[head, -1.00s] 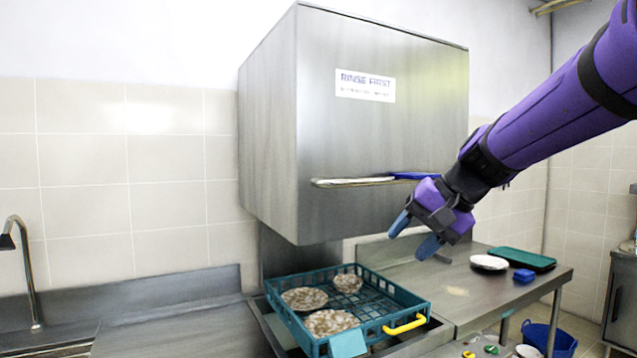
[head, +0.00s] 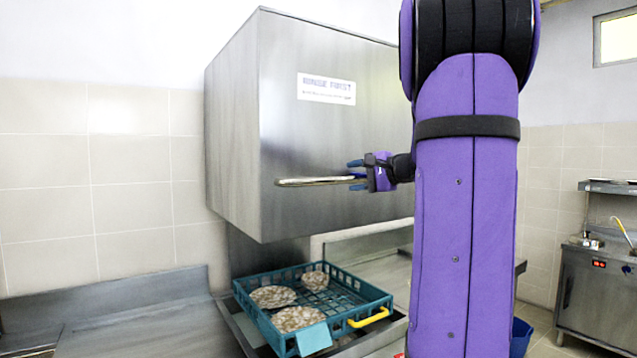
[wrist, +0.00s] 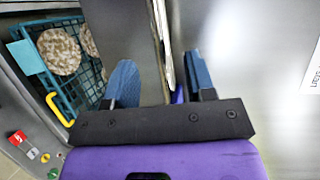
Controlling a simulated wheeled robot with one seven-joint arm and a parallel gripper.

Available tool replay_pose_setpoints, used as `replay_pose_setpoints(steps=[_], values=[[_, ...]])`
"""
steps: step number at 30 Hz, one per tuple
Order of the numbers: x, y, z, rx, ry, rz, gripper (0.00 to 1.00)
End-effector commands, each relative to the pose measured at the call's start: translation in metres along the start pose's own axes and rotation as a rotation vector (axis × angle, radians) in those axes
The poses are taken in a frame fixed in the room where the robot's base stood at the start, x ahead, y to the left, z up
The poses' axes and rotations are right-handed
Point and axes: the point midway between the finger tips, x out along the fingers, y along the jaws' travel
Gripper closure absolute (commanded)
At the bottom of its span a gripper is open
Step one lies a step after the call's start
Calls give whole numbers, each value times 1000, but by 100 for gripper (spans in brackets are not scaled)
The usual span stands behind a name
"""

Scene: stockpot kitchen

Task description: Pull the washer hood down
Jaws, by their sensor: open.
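The washer hood (head: 330,135) is a large steel box, raised above the rack in the head view. Its handle (head: 318,181) is a horizontal bar on the hood's front. My gripper (head: 355,174) is at the right part of the handle, with one finger above the bar's level and one below. In the wrist view my gripper (wrist: 160,82) is open, its blue fingers on either side of the handle bar (wrist: 162,45). Gaps show on both sides, and I cannot tell whether a finger touches it. The handle's right end is hidden behind my gripper in the head view.
A teal rack (head: 350,312) with dirty plates (head: 298,318) and a yellow grip (head: 368,317) stands below the raised hood. A steel counter (head: 140,325) lies to the left. My arm hides much of the right side. A steel cabinet (head: 595,300) stands far right.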

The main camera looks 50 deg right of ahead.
Motion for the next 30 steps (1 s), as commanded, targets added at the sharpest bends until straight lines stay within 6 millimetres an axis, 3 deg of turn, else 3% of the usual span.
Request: replay_pose_setpoints(steps=[9, 15, 29, 30], values=[[56, 1, 1, 1, -4, 2, 50], [82, 1, 1, 1, -3, 2, 50], [94, 0, 1, -1, -2, 2, 50], [94, 0, 1, 0, -2, 2, 57]])
